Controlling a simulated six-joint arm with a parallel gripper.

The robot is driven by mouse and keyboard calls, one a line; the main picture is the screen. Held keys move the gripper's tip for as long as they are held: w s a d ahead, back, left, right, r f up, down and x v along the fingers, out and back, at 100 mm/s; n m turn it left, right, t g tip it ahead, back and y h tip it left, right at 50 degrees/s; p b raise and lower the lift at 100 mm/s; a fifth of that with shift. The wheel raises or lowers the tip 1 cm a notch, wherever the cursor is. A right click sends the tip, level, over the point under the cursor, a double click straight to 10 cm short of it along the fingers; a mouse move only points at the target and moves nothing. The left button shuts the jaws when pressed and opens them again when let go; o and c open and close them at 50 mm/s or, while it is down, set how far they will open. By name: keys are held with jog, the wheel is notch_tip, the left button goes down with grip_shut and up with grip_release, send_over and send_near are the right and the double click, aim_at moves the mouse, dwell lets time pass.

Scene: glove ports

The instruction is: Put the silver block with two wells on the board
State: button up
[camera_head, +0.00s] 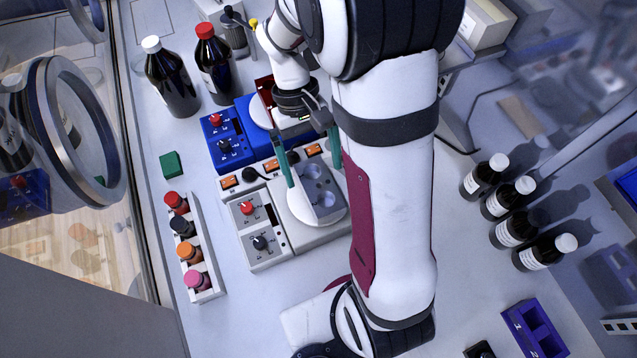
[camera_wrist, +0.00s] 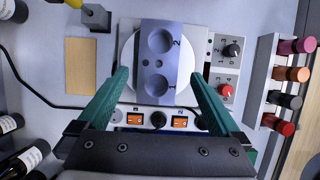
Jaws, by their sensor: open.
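The silver block with two wells (camera_head: 326,204) lies on the round white top of a stirrer hotplate. The wrist view shows the block (camera_wrist: 158,62) with wells marked 1 and 2. My gripper (camera_head: 313,177) is open, with one green finger on each side of the block. In the wrist view the fingertips of my gripper (camera_wrist: 160,74) flank the block with gaps beside it. A flat tan board (camera_wrist: 80,66) lies left of the hotplate in the wrist view. My arm probably hides it in the head view.
A rack of capped vials (camera_head: 204,295), a green block (camera_head: 171,165), a blue two-slot holder (camera_head: 533,328) and dark bottles (camera_head: 515,228) stand around.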

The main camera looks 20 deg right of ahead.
aim_at(318, 182)
jog(key=x, duration=0.4)
jog(key=shift+s+d+f, duration=0.15)
jog(key=shift+f, duration=0.1)
grip_shut()
